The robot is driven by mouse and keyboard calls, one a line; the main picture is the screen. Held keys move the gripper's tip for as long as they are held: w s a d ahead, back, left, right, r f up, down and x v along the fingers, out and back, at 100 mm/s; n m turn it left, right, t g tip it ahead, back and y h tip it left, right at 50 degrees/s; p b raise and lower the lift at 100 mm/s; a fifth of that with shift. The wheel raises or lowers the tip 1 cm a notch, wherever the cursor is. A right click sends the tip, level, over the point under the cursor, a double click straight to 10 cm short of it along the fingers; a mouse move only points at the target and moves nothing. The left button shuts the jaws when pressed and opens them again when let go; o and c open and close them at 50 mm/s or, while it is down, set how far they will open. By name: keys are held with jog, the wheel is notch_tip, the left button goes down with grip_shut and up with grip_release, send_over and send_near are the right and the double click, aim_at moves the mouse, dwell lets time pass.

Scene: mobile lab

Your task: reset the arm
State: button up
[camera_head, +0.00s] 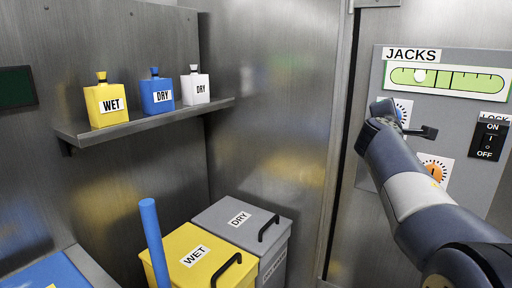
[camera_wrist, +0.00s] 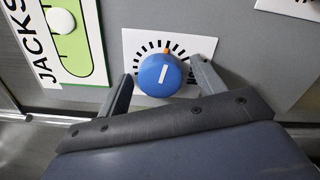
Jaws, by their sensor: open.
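My arm (camera_head: 413,190) reaches up from the lower right to the grey JACKS panel (camera_head: 460,190). My gripper (camera_head: 408,124) is at the blue knob (camera_head: 403,110) on that panel, partly hiding it. In the wrist view, my gripper (camera_wrist: 163,78) is open, with one finger on each side of the blue knob (camera_wrist: 160,78). The knob has a white line and an orange mark at its top edge. The fingers look close to the knob; I cannot tell whether they touch it.
An orange knob (camera_head: 433,172) sits below the blue one, and a LOCK switch (camera_head: 488,138) is to the right. A green level gauge (camera_head: 447,79) is above. A shelf (camera_head: 150,122) with bottles and two lidded bins, yellow (camera_head: 170,244) and grey (camera_head: 215,220), stand left.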

jog(key=shift+a+r+n+p, duration=0.1)
jog(key=shift+n+p, duration=6.95)
jog(key=shift+n, duration=0.85)
